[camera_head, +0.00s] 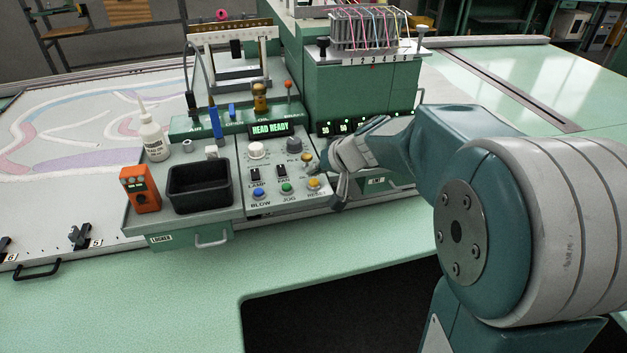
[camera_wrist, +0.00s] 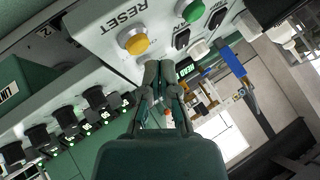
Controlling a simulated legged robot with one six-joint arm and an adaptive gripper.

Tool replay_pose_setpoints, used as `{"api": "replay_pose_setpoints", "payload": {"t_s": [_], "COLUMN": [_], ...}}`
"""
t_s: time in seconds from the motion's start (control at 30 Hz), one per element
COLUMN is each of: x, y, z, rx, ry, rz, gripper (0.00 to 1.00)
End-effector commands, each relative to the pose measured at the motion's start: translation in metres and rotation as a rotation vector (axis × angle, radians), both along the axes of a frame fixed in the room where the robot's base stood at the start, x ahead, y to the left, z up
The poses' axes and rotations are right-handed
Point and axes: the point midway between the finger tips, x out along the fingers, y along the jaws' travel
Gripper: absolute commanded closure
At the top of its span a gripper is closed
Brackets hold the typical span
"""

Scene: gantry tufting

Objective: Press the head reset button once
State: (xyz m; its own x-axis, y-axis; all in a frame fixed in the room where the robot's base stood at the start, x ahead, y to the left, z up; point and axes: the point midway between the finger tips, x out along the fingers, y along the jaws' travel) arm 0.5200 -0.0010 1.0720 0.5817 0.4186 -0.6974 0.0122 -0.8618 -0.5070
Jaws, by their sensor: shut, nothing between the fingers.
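The head reset button (camera_head: 313,184) is a round yellow button at the front right of the sloped control panel, beside its RESET label. It shows larger in the wrist view (camera_wrist: 135,41), with a pale ring around it. My gripper (camera_head: 334,185) is at the panel's right side, close to this button. In the wrist view the fingertips (camera_wrist: 158,68) are together, empty, and appear just below and right of the button. The button's face is uncovered there. I cannot tell any contact. The display (camera_head: 270,129) reads HEAD READY.
A green jog button (camera_head: 287,188) and a blue blow button (camera_head: 259,194) sit left of the reset button. Black switches and round knobs are behind them. A black bin (camera_head: 199,187), an orange device (camera_head: 140,189) and a white bottle (camera_head: 152,135) stand left.

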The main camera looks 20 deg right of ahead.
Motion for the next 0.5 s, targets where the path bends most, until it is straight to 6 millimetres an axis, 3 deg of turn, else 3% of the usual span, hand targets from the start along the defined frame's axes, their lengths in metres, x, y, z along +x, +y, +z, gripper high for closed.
{"api": "replay_pose_setpoints", "payload": {"t_s": [0.5], "x": [0.001], "y": [0.000], "z": [0.037], "rx": [0.000], "ry": [-0.003], "rz": [0.001], "gripper": [1.00]}}
